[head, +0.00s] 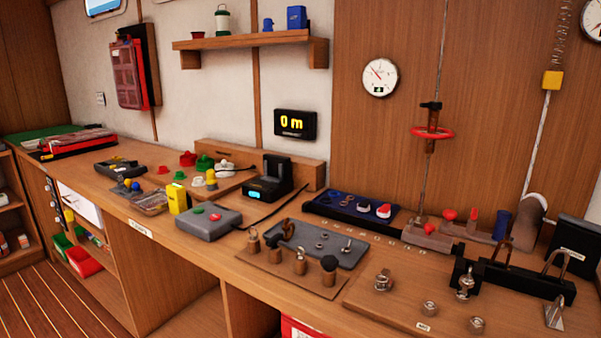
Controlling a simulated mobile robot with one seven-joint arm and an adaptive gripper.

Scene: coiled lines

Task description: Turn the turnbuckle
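What looks like the turnbuckle (430,143) hangs upright in a thin, slightly slanted line in front of the wood wall panel. It has a brown body, a dark piece at its top and a red ring (446,133) around it. The line (440,60) runs up out of the picture and down to the bench fittings near a red knob (449,214). A round white dial gauge (379,77) is on the wall left of the turnbuckle. My gripper is not in this view, so nothing is seen touching the turnbuckle.
The long wooden bench (290,290) is crowded. A blue tray (352,208), a grey mat (318,243) and metal fittings on a board (400,305) lie in front of the line. A second line with a yellow block (552,81) stands right. Open air surrounds the red ring.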

